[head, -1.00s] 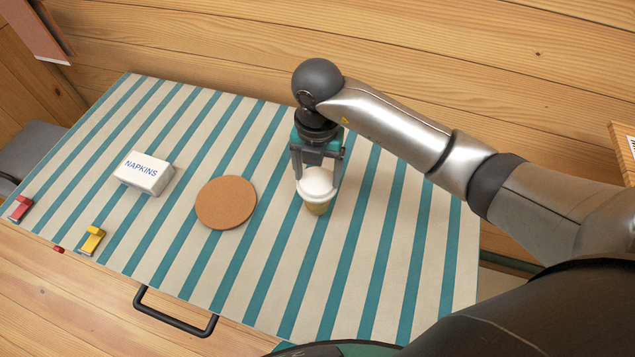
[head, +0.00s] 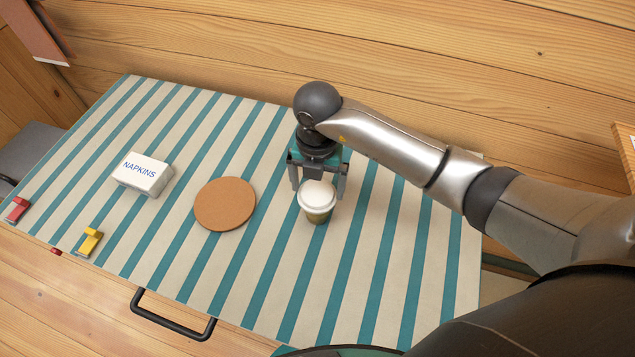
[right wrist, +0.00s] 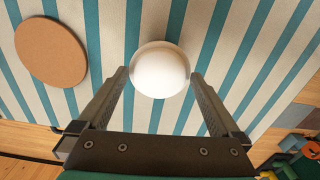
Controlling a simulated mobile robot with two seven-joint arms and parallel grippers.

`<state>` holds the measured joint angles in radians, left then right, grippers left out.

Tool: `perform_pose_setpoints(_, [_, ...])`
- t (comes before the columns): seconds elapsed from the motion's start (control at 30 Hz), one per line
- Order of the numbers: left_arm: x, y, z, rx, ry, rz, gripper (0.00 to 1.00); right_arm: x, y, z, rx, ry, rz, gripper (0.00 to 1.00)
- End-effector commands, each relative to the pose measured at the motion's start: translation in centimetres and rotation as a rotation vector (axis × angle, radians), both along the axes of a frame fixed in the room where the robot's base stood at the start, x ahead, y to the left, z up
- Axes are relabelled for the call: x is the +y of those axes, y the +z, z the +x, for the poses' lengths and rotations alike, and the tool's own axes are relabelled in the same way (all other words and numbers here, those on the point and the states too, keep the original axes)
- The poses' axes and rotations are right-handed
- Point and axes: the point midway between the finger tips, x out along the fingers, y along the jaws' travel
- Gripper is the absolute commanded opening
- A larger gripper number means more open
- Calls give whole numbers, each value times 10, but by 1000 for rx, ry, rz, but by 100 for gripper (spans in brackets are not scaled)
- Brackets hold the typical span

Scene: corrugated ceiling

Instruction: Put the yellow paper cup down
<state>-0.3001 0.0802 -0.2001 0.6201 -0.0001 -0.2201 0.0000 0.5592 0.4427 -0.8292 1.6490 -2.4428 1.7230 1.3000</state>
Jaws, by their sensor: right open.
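My right gripper (head: 319,194) is open, behind the cup in the head view. In the right wrist view the fingers of this gripper (right wrist: 161,74) are spread wide to both sides of the lid, with gaps between. My left gripper is not in view.
The cork mat (head: 225,203) lies left of the cup. A white napkins pack (head: 143,174) is farther left. A yellow object (head: 90,242) and a red object (head: 18,209) lie near the front left edge. The striped table (head: 400,250) is clear right of the cup.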

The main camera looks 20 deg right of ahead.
Motion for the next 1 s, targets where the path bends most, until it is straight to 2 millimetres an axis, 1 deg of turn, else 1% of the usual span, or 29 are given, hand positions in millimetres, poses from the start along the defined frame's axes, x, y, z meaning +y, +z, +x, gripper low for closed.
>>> perform_pose_setpoints(0.13, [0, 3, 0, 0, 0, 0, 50, 0, 4, 0, -1, 0, 0, 100])
perform_pose_setpoints(0.23, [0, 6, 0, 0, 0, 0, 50, 0, 17, 1, -4, 1, 0, 100])
perform_pose_setpoints(0.37, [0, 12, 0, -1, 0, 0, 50, 0, 44, 2, -5, 1, 2, 100])
perform_pose_setpoints(0.5, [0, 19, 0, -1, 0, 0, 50, 0, 76, 2, -6, 1, 0, 100])
perform_pose_setpoints(0.6, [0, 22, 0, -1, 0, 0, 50, 0, 95, 1, -4, 0, 0, 100])
perform_pose_setpoints(0.7, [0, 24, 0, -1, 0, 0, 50, 0, 109, 1, -4, 1, 0, 100])
perform_pose_setpoints(0.83, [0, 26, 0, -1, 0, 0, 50, 0, 120, 1, -1, -1, 0, 100])
perform_pose_setpoints(1.0, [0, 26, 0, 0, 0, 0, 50, 0, 124, 0, 0, 0, 0, 100])
